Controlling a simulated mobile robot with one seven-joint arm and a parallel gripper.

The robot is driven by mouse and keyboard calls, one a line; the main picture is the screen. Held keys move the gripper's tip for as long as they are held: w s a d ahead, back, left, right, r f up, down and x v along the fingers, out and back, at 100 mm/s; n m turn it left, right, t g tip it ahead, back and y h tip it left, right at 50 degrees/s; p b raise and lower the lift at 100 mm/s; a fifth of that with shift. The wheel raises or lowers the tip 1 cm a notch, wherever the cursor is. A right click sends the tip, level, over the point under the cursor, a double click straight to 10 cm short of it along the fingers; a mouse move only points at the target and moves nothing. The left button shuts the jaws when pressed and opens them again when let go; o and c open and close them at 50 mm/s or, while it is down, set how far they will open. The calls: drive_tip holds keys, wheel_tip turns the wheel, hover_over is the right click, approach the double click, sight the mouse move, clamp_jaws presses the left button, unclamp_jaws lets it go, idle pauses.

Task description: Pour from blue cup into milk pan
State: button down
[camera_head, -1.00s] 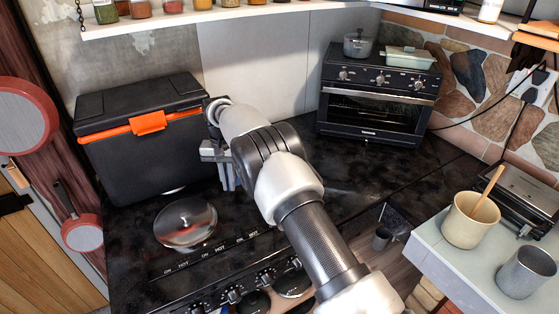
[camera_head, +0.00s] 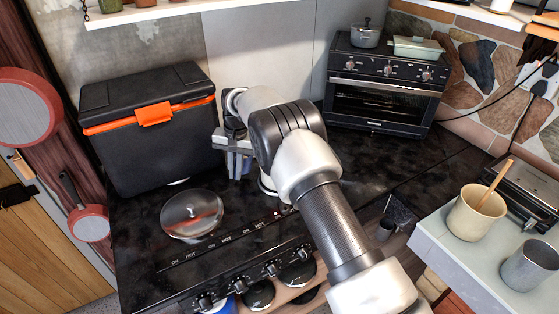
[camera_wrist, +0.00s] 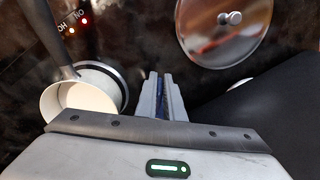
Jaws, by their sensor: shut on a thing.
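My gripper (camera_wrist: 165,98) is shut on a thin-looking blue thing (camera_wrist: 161,104), which I take to be the blue cup; the fingers hide most of it. In the head view my gripper (camera_head: 238,163) is over the black stovetop, in front of the cooler, pointing down. The milk pan (camera_wrist: 53,100) is cream-white with a dark handle and sits left of the fingers in the wrist view, apart from them. Its inside looks pale. In the head view a white edge (camera_head: 267,186), likely the pan, shows beside my arm, which hides the rest.
A glass lid (camera_head: 191,215) lies on the stovetop left of my gripper. A black cooler (camera_head: 150,140) stands close behind. A toaster oven (camera_head: 385,90) is at the back right. A beige mug (camera_head: 474,215) and a grey cup (camera_head: 528,267) stand on the right counter.

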drive_tip(key=d+r+y+b, duration=0.5)
drive_tip(key=y+b, duration=0.1)
drive_tip(key=shift+s+d, duration=0.15)
drive_tip(key=shift+d, duration=0.05)
idle(0.7)
drive_tip(key=shift+d+f+y+b, duration=0.4)
drive_tip(key=shift+y+b, duration=0.5)
drive_tip(key=shift+b, duration=0.95)
drive_tip(key=shift+d+r+t+y+b, duration=0.15)
drive_tip(key=shift+r+t+y+b, duration=0.15)
drive_tip(key=shift+y+b, duration=0.95)
drive_tip(key=shift+d+f+y+b, duration=0.15)
drive_tip(key=shift+f+y+b, duration=0.4)
drive_tip(key=shift+b, duration=1.5)
drive_tip(key=shift+d+r+y+b, duration=0.3)
drive_tip(key=shift+y+b, duration=0.6)
drive_tip(key=shift+b, duration=0.3)
drive_tip(key=shift+s+d+r+y+b, duration=0.1)
drive_tip(key=shift+d+r+y+b, duration=0.05)
drive_tip(key=shift+d+y+b, duration=0.75)
drive_tip(key=shift+d+r+y+b, duration=0.1)
drive_tip(key=shift+d+y+b, duration=0.25)
drive_tip(key=shift+y+b, duration=0.85)
